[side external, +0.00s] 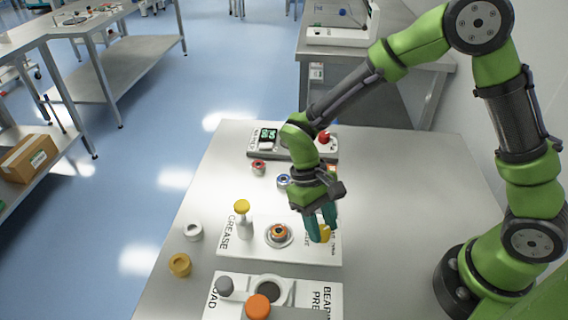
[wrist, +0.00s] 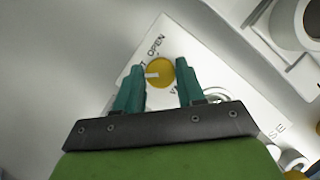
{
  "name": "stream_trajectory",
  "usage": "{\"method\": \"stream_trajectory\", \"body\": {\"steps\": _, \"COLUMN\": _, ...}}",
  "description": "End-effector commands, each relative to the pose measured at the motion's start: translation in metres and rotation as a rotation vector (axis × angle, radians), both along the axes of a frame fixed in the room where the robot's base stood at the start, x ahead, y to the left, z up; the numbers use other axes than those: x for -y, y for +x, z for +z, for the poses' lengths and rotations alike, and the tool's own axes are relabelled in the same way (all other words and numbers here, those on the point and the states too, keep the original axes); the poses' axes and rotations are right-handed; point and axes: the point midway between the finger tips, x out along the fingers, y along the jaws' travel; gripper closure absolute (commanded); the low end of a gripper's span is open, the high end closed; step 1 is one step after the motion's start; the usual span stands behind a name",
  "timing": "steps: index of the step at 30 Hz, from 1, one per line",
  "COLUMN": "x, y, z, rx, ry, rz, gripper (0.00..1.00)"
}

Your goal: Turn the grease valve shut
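The grease valve is a round yellow knob (wrist: 163,80) with a white mark on its face, on the white GREASE panel (side external: 234,252). In the wrist view the mark lies towards the left; "OPEN" is printed above the knob, and a second label is mostly hidden by the left finger. The knob also shows below the fingers in the side view (side external: 326,234). My gripper (wrist: 160,66) is open, with one teal finger on each side of the knob. In the side view my gripper (side external: 322,226) points down at the panel's right side. Contact cannot be told.
On the same panel are a yellow-topped post (side external: 242,208) and a round fitting with an orange centre (side external: 279,233). A second panel (side external: 330,290) with an orange knob (side external: 258,306) lies in front. A control box (side external: 290,143) stands behind. Loose rings (side external: 180,265) lie left.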

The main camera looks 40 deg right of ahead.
Motion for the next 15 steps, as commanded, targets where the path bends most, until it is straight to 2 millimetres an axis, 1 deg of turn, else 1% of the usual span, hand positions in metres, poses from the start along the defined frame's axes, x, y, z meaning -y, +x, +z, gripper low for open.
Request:
{"method": "stream_trajectory", "body": {"steps": 1, "x": 0.0, "y": 0.0002, "z": 0.0001, "rx": 0.001, "ry": 0.0, "rz": -0.001, "gripper": 0.53}}
{"method": "stream_trajectory", "body": {"steps": 3, "x": 0.0, "y": 0.0001, "z": 0.0001, "rx": 0.001, "ry": 0.001, "rz": -0.001, "gripper": 0.42}}
{"method": "stream_trajectory", "body": {"steps": 4, "x": 0.0, "y": 0.0001, "z": 0.0, "rx": 0.0, "ry": 0.001, "rz": -0.001, "gripper": 0.4}}
{"method": "stream_trajectory", "body": {"steps": 11, "x": -0.0002, "y": 0.0, "z": -0.0003, "rx": 0.0, "ry": 0.0, "rz": -0.002, "gripper": 0.4}}
{"method": "stream_trajectory", "body": {"steps": 15, "x": -0.0005, "y": 0.0029, "z": 0.0054, "rx": 0.002, "ry": 0.001, "rz": -0.004, "gripper": 0.4}}
